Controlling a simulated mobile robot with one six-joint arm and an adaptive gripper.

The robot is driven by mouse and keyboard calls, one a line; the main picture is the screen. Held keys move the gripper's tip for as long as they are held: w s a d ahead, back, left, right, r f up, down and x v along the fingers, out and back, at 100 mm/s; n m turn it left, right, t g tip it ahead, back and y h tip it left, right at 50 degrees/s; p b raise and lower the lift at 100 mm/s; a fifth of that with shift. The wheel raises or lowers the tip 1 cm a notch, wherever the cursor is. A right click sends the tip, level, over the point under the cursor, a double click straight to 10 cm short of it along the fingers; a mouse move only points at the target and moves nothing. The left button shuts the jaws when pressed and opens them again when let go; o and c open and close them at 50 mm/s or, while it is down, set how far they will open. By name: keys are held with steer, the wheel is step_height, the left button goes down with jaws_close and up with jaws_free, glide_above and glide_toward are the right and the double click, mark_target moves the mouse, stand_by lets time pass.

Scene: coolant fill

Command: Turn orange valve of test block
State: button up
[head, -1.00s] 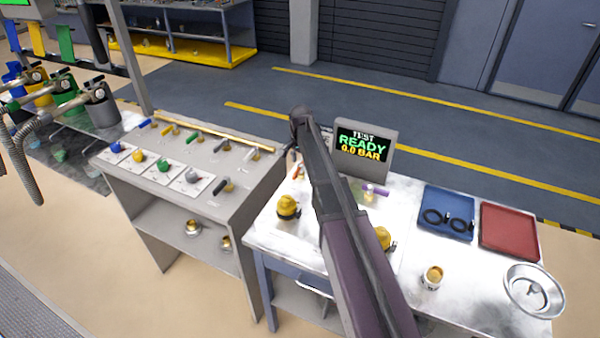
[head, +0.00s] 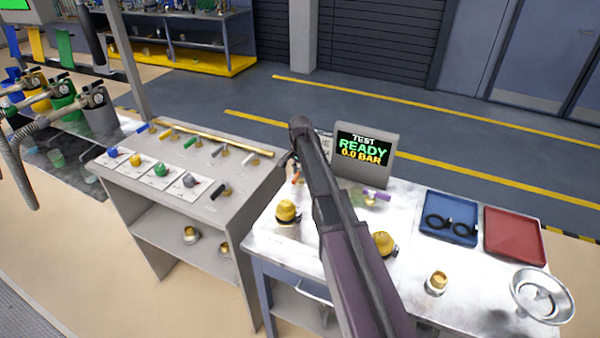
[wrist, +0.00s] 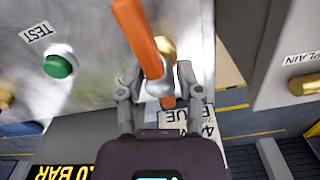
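The orange valve handle (wrist: 140,40) is a long flat lever, seen close in the wrist view. It runs from the top edge down between my gripper's fingers, beside a brass fitting (wrist: 166,48). My gripper (wrist: 158,76) is open, with one finger on each side of the lever and gaps to both. In the head view a small part of the orange handle (head: 296,178) shows left of my arm. My fingertips there are mostly hidden behind my arm. The test screen (head: 363,152) reads "TEST READY 0.0 BAR".
A green button (wrist: 60,66) by a TEST label sits left of the lever. Yellow-capped parts (head: 287,211) stand on the metal bench beside my arm. A blue tray (head: 449,233), red tray (head: 514,236) and round dish (head: 541,296) are at right. A grey valve stand (head: 232,162) is at left.

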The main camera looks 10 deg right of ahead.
jaws_close()
steer(key=shift+n, duration=0.5)
steer(key=n, duration=1.1)
steer(key=shift+a+n, duration=0.1)
steer(key=shift+n, duration=0.3)
steer(key=n, duration=0.4)
steer(key=shift+n, duration=0.4)
steer(key=shift+s, duration=0.1)
